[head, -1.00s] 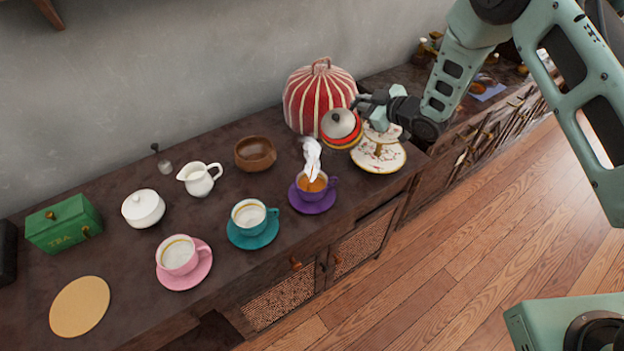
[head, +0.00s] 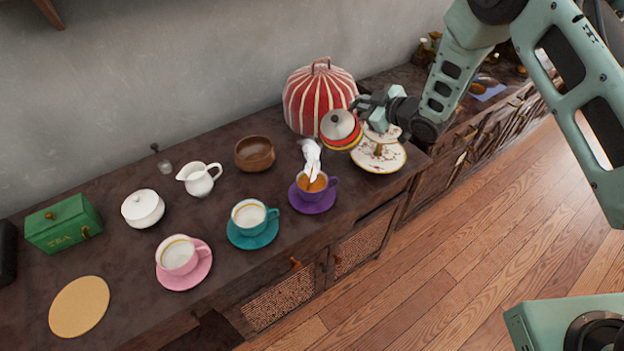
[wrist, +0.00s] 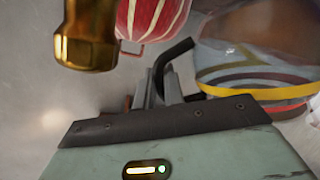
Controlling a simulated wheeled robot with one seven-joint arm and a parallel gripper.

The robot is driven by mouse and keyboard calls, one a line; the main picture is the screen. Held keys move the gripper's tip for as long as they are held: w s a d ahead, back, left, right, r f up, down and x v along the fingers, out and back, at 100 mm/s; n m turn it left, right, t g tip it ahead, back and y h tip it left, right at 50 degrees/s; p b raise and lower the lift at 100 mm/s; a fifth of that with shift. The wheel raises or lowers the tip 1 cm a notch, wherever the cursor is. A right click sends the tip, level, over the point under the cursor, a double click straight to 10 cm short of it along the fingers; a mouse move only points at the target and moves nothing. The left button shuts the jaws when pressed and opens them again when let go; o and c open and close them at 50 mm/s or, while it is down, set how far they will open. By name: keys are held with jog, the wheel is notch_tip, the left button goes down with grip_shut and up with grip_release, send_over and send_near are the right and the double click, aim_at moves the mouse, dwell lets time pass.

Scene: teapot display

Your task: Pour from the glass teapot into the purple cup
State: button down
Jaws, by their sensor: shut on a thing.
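The teapot (head: 340,127) has a grey lid and red and yellow bands, and is held tilted above the counter. My gripper (head: 365,103) is shut on its dark handle (wrist: 170,62), at the teapot's upper right. In the wrist view the teapot's body (wrist: 255,60) fills the right side. The purple cup (head: 318,196) stands upright on a purple saucer (head: 314,207), below and left of the teapot. Amber liquid shows in the cup. A white, wispy shape rises from the cup towards the teapot; I cannot tell whether it is steam or stream. The spout is unclear.
A striped red cosy (head: 318,97) stands behind the teapot, and a floral tiered stand (head: 385,158) is close at its right. A teal cup (head: 249,217) and a wooden bowl (head: 254,153) are left of the purple cup. A brass piece (wrist: 87,35) shows in the wrist view.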

jog(key=shift+r, duration=0.15)
jog(key=w+d+m+p, duration=0.1)
jog(key=w+d+m+g+y+p, duration=0.1)
jog(key=w+d+r+m+p, duration=0.1)
jog(key=w+p, duration=0.1)
jog(key=shift+d+m+g, duration=0.25)
jog(key=shift+m+g, duration=0.15)
dwell(0.5)
jog(key=shift+f, duration=0.1)
